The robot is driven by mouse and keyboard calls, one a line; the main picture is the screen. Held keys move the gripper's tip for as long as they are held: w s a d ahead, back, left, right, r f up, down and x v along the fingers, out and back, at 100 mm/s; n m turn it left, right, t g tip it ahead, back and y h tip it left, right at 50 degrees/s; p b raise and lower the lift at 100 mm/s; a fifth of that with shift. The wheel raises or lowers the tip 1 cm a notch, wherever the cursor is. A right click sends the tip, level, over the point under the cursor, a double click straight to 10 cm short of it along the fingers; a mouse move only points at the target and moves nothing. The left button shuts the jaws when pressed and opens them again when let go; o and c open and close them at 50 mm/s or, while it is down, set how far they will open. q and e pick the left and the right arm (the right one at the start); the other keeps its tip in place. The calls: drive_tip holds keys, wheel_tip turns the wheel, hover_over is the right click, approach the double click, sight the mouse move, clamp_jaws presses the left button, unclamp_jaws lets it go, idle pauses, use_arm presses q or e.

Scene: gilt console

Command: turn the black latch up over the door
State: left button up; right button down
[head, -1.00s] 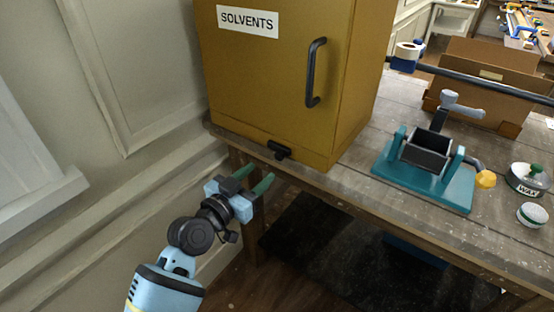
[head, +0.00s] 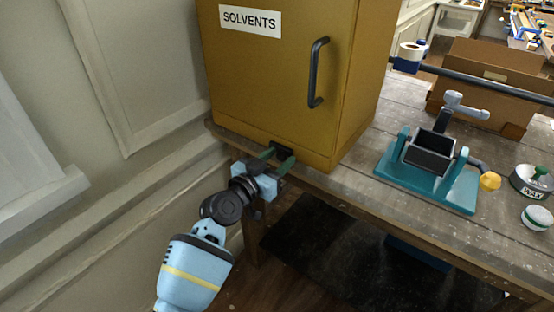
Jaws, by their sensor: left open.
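The yellow solvents cabinet (head: 267,80) stands on the workbench with its door shut. Its dark vertical handle (head: 317,73) is on the right side of the door. The black latch (head: 284,152) sits low at the cabinet's bottom front edge, below the door, and is partly hidden by my gripper. My left gripper (head: 279,158) is open, with its green fingers reaching up to the latch, one on each side of it as seen here. I cannot tell whether they touch it. My right gripper is not in view.
A teal stand with a dark box (head: 428,187) is on the bench to the right, near a wax tin (head: 533,181) and a small white-green round container (head: 536,217). A cardboard box (head: 490,80) is behind. A panelled wall (head: 120,70) is close on the left.

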use_arm(q)
clamp_jaws()
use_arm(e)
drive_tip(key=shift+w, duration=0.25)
